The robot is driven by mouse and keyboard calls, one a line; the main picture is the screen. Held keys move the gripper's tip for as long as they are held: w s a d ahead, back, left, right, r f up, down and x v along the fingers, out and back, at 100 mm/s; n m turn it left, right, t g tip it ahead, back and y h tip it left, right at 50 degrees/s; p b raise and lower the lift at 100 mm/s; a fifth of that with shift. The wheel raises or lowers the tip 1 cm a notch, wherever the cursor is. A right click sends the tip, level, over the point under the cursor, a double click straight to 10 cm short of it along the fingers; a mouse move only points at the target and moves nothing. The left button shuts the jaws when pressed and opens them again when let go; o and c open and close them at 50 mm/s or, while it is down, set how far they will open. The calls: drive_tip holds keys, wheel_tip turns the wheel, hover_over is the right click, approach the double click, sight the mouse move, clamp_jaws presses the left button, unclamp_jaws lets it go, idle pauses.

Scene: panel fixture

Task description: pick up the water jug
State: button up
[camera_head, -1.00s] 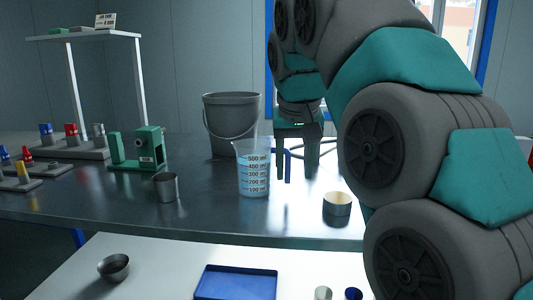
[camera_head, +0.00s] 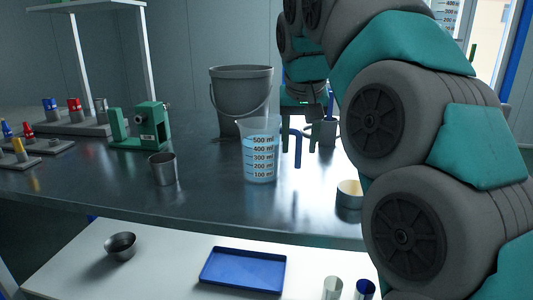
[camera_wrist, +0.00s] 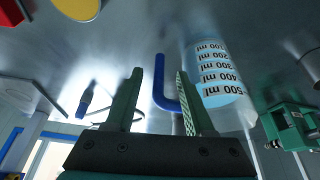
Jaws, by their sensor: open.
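The water jug (camera_head: 260,165) is a clear beaker with black ml marks. It stands upright on the metal bench, with a blue bent handle (camera_head: 298,148) on its right side. In the wrist view the jug (camera_wrist: 215,75) is right of my fingers, and its handle (camera_wrist: 159,85) shows between them. My gripper (camera_head: 297,143) is near the handle side of the jug, open and empty. Its two green fingers (camera_wrist: 158,73) are spread apart in the wrist view. I cannot tell whether the handle is within the fingers' depth or beyond them.
A grey bucket (camera_head: 238,92) stands close behind the jug. A metal cup (camera_head: 162,170) and a green fixture (camera_head: 146,126) are to the left. A blue tray (camera_head: 243,270) lies on the white lower surface.

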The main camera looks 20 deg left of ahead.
sight(296, 177)
drive_tip(key=shift+w+x, duration=0.2)
drive_tip(key=shift+x, duration=3.15)
drive_tip(key=shift+r, duration=0.15)
clamp_jaws()
